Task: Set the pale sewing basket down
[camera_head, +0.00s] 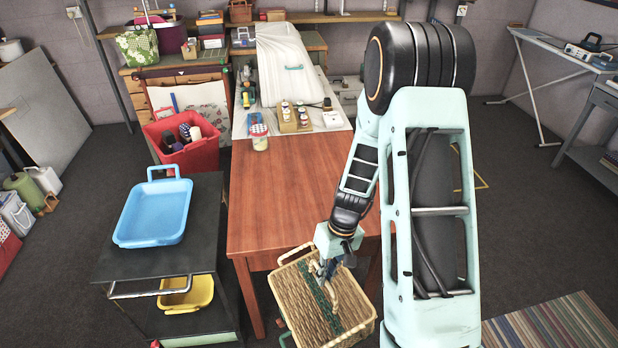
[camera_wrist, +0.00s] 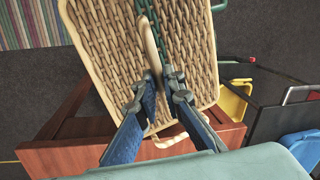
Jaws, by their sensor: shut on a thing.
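The pale sewing basket (camera_head: 300,297) is woven straw with a green band across its lid. It hangs at the near edge of the wooden table (camera_head: 268,200), tilted in the head view, overlapping the table's front edge. My gripper (camera_head: 328,268) is shut on the basket's curved handle above the lid. In the wrist view the basket (camera_wrist: 110,45) fills the upper middle, and the two blue fingers of my gripper (camera_wrist: 165,95) pinch the handle. The basket's underside is hidden, so I cannot tell whether it touches anything.
A dark cart with a blue tray (camera_head: 153,212) on top and a yellow bin (camera_head: 187,294) below stands left. A red crate (camera_head: 182,138) holds several items. Jars and a white cloth cover the table's far end; its near half is bare.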

